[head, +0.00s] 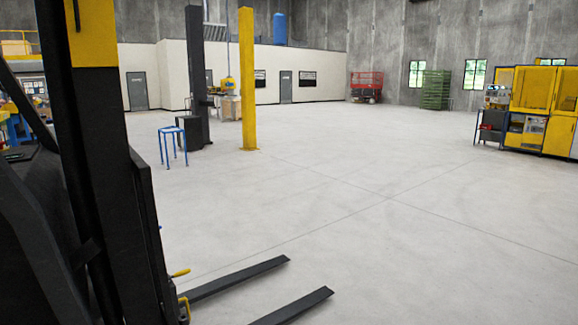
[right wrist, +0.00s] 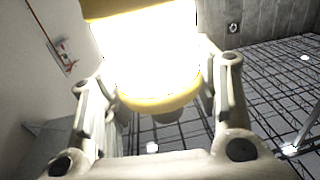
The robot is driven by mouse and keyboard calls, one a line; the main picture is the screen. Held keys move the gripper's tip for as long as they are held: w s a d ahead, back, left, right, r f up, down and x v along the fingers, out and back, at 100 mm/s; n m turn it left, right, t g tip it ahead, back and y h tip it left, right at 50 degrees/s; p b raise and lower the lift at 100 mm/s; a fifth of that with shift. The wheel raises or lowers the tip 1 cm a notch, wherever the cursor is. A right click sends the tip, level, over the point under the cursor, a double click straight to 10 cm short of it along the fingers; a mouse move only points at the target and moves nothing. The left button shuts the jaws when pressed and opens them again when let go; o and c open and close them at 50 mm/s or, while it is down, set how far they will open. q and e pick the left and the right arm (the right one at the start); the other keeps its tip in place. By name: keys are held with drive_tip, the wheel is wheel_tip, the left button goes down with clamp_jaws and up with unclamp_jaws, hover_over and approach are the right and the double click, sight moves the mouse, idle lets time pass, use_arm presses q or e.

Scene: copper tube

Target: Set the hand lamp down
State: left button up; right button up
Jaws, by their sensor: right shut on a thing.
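The hand lamp (right wrist: 150,50) shows in the right wrist view, with a bright white glowing body, a yellow cap at the top edge and a yellow rim below. A dark round knob hangs under that rim. My right gripper (right wrist: 157,75) is shut on the lamp, with one finger on each side of it. The glare hides the exact contact. Neither gripper nor the lamp shows in the head view.
A forklift mast (head: 105,150) stands close on the left, its two forks (head: 295,308) low over the floor. Beyond are a blue stool (head: 172,132), a yellow post (head: 247,85) and yellow machines (head: 540,105). The middle and right floor (head: 400,200) is clear.

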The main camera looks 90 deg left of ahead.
use_arm(q)
drive_tip(key=shift+s+a, duration=0.1)
drive_tip(key=shift+s, duration=0.65)
use_arm(e)
drive_tip(key=d+f+m+t+h, duration=0.4)
drive_tip(key=m+h, duration=0.4)
drive_tip(key=h, duration=0.3)
drive_tip(key=shift+w+d+f+h, duration=0.15)
drive_tip(key=shift+d+f+h, duration=0.25)
drive_tip(key=shift+f, duration=0.5)
drive_tip(key=shift+w+d, duration=0.1)
